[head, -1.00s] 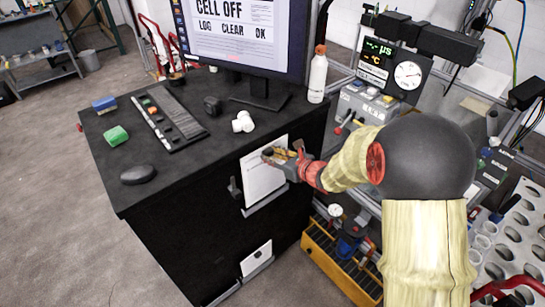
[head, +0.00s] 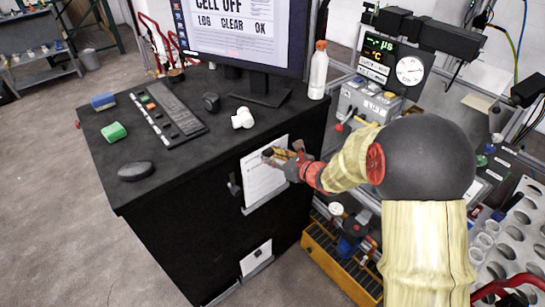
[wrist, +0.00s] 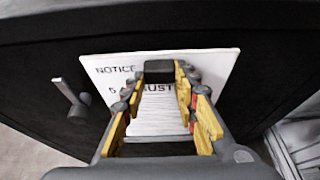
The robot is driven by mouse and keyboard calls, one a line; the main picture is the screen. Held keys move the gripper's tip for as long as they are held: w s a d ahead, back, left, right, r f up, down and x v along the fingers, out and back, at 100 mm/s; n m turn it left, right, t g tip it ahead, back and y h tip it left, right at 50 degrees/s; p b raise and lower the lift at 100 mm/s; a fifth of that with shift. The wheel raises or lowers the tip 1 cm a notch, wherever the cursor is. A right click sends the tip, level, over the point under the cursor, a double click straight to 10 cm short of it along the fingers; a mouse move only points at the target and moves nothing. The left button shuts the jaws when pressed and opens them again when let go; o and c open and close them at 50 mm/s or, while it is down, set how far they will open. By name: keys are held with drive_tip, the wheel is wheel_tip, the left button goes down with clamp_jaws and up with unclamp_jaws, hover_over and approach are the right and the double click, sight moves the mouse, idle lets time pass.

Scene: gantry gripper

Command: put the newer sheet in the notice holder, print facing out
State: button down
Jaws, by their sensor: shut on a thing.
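A white sheet (head: 262,180) stands upright against the front of the black cabinet, just above a grey ledge-like holder (head: 266,195). In the wrist view the sheet (wrist: 212,68) shows print facing out, reading "NOTICE" and a date ending in "UST"; my fingers cover part of it. I cannot tell whether the sheet's lower edge is inside the holder. A second white sheet (head: 256,258) sits in a lower holder on the same cabinet front.
A dark handle (head: 234,187) sticks out left of the upper sheet. The cabinet top (head: 190,165) carries a monitor (head: 245,35), a white bottle (head: 318,70) and small items. A yellow-framed crate (head: 325,250) stands on the floor at right.

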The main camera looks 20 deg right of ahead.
drive_tip(key=shift+f+b, duration=1)
drive_tip(key=shift+f, duration=0.1)
drive_tip(key=c, duration=1.3)
unclamp_jaws()
drive_tip(key=v, duration=1.2)
drive_tip(key=shift+f+n, duration=0.1)
drive_tip(key=shift+n, duration=0.2)
